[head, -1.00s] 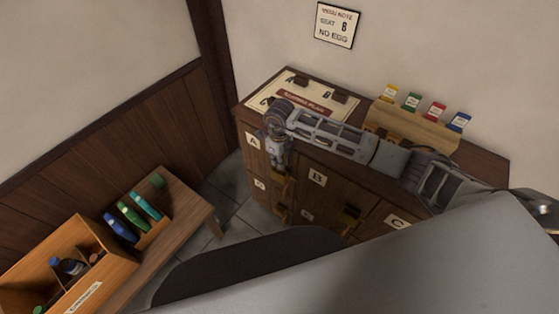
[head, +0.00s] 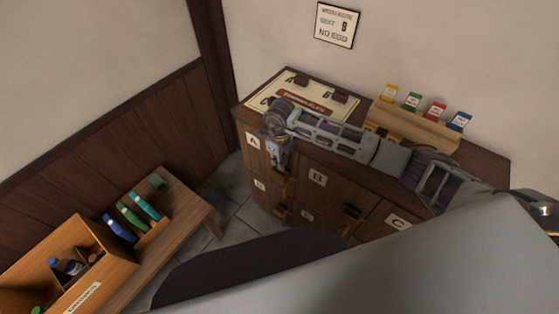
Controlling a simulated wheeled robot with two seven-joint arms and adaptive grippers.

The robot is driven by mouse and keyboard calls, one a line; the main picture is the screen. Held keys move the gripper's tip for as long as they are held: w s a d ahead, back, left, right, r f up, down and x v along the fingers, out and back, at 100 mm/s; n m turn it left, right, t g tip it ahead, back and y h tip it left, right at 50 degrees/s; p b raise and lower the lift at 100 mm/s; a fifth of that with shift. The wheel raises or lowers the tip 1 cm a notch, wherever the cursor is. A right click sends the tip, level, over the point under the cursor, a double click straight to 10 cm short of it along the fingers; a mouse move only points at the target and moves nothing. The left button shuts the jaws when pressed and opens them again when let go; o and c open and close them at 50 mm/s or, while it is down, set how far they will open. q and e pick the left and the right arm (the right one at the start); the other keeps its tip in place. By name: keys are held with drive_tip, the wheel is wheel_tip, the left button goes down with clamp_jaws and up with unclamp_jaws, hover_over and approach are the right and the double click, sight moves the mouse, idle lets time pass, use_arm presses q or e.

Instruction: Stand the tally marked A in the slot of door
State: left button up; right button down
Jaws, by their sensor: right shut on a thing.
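The cabinet (head: 334,190) has doors with cream letter labels. The label A (head: 253,142) is at the left, with labels B (head: 318,177) and C (head: 397,221) to its right. My right gripper (head: 278,160) is in front of the cabinet, beside label A, pointing down. It is shut on a small wooden piece (head: 283,182), which seems to be the tally; its letter is not readable. Another wooden fitting (head: 282,212) sits just below it on the cabinet front. The slot of door A is hidden or too small to make out. My left gripper is not in view.
A notice (head: 337,25) hangs above.

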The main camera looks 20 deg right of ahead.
drive_tip(key=shift+s+f, duration=0.45)
drive_tip(key=shift+f, duration=0.4)
drive_tip(key=shift+w+f+b, duration=0.15)
drive_tip(key=shift+w+b, duration=0.2)
drive_tip(key=shift+s, duration=0.15)
drive_tip(key=shift+f+b, duration=0.45)
drive_tip(key=shift+w+f+b, duration=0.15)
drive_tip(key=shift+w+b, duration=0.05)
drive_tip(key=shift+b, duration=0.1)
idle(0.3)
idle(0.5)
drive_tip(key=shift+f+b, duration=0.6)
drive_tip(key=shift+f, duration=0.15)
drive_tip(key=shift+s+f, duration=0.1)
drive_tip(key=shift+s, duration=0.05)
